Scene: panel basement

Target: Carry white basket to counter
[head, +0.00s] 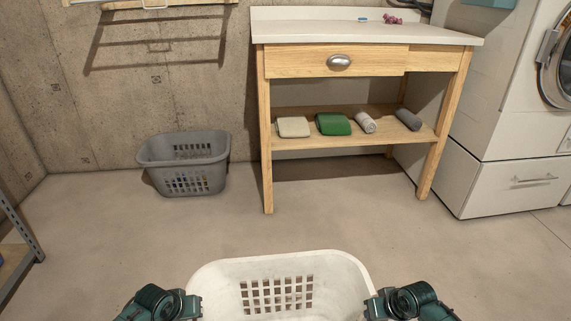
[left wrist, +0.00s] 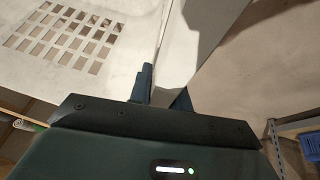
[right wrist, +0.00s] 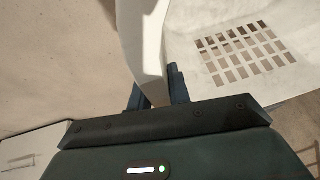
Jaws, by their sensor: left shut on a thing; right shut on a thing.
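The white basket (head: 215,285) is at the bottom middle of the head view, held between my two grippers. Its slotted wall also shows in the left wrist view (left wrist: 110,20) and the right wrist view (right wrist: 200,50). My left gripper (head: 193,305) is shut on the basket's left rim, with its fingers (left wrist: 163,92) either side of the wall. My right gripper (head: 372,306) is shut on the right rim, its fingers (right wrist: 156,90) likewise. The counter (head: 350,30) is a white top on a wooden frame, ahead and a little right. The basket's lower part is cut off.
A grey basket (head: 205,178) stands on the floor left of the counter. The counter's lower shelf (head: 350,138) holds several folded and rolled cloths. A white washer (head: 500,100) stands at right, a metal shelf (head: 15,225) at left. The floor between me and the counter is clear.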

